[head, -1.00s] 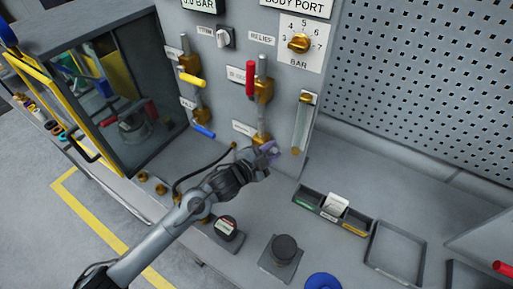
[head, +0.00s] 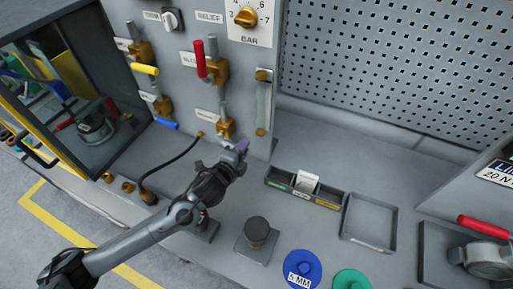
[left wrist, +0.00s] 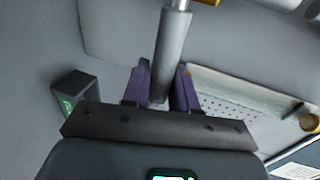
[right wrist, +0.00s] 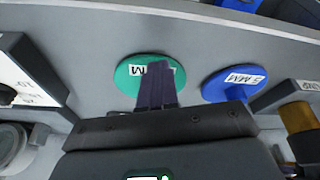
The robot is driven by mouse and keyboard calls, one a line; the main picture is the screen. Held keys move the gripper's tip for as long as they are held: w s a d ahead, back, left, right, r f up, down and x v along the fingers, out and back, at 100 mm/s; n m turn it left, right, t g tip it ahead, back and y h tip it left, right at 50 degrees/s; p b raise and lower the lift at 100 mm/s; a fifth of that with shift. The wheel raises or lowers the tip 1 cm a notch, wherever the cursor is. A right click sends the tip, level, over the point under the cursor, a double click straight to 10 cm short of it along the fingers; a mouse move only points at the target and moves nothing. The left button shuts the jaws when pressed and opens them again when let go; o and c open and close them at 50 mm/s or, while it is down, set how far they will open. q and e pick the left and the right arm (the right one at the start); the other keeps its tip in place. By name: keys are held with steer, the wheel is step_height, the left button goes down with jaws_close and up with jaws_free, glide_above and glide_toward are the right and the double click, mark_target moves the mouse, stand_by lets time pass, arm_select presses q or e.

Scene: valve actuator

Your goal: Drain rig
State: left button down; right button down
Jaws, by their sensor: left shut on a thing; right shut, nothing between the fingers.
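My left gripper (head: 238,150) is at the lower right valve (head: 226,126) on the upright panel. In the left wrist view its purple fingers (left wrist: 160,88) are shut on a grey round handle (left wrist: 172,45). The small label beside this valve is too blurred to read. Above it, a bleed-side valve (head: 213,70) has a red handle (head: 200,58) standing upright. A sight tube (head: 263,105) is fixed right of the valves. My right gripper (right wrist: 157,88) is shut and empty in front of a green disc (right wrist: 135,72); the head view does not show it.
A blue disc marked 5 MM (head: 302,270) and a black knob on a base (head: 257,232) lie on the bench. A three-part tray (head: 278,183) holds a white card. An empty square tray (head: 370,243) stands right of it. A black hose (head: 170,165) runs behind my left arm.

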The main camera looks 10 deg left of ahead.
arm_select(q)
steer(key=shift+f, duration=0.25)
arm_select(e)
steer(key=shift+s+d, duration=0.15)
steer(key=shift+d, duration=0.1)
arm_select(q)
steer(key=c, duration=1)
jaws_free()
arm_select(e)
steer(key=shift+d, duration=0.1)
arm_select(q)
steer(key=shift+r, duration=0.1)
arm_select(e)
steer(key=shift+f, duration=0.1)
arm_select(q)
steer(key=v, duration=1)
steer(key=shift+s+r, duration=0.1)
steer(key=shift+s, duration=0.3)
